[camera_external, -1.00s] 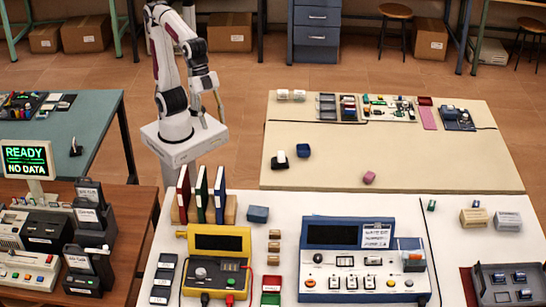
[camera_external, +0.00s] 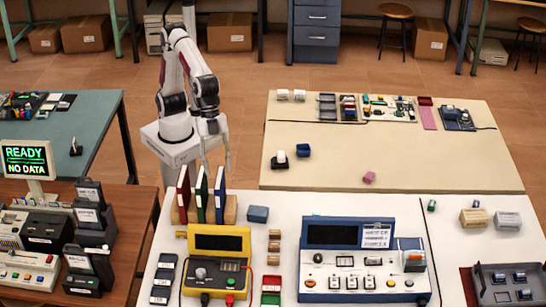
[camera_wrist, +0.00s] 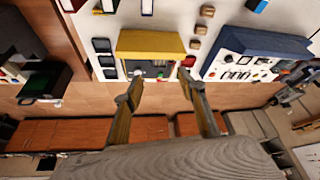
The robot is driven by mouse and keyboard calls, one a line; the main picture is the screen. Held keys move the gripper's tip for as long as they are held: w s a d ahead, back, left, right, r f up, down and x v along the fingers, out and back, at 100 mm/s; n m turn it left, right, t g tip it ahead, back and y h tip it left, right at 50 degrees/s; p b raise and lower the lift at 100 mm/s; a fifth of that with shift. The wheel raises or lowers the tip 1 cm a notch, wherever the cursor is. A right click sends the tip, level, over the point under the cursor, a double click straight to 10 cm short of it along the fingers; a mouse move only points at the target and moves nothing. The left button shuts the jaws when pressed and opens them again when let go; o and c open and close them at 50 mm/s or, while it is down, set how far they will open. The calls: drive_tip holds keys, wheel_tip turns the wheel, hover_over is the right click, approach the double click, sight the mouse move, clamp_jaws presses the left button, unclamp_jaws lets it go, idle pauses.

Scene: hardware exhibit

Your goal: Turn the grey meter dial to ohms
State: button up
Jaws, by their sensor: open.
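A yellow meter (camera_external: 217,262) with a dark screen stands on the white table at the front. Its round grey dial (camera_external: 200,273) is on the left of the panel below the screen. In the wrist view the yellow meter (camera_wrist: 150,45) lies beyond my fingertips, and its dial setting cannot be read. My gripper (camera_external: 217,160) is open and empty, in the air behind the row of upright books and well away from the meter. In the wrist view its two fingers (camera_wrist: 160,88) are spread apart.
Upright books (camera_external: 201,195) stand between my gripper and the meter. A blue instrument (camera_external: 362,258) stands to the meter's right, with small wooden blocks (camera_external: 274,246) between them. Dark modules (camera_external: 163,278) lie to its left. The air above the meter is clear.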

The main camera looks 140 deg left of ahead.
drive_tip(key=w+d+f+m, duration=0.2)
drive_tip(key=w+d+f, duration=0.6)
drive_tip(key=d, duration=0.2)
drive_tip(key=m+g+h, duration=0.1)
approach(201, 271)
drive_tip(key=shift+d+f, duration=0.2)
drive_tip(key=shift+f, duration=0.15)
drive_tip(key=shift+w+f, duration=0.1)
drive_tip(key=shift+f, duration=0.05)
drive_tip(key=shift+x, duration=3.75)
drive_tip(key=c, duration=1.1)
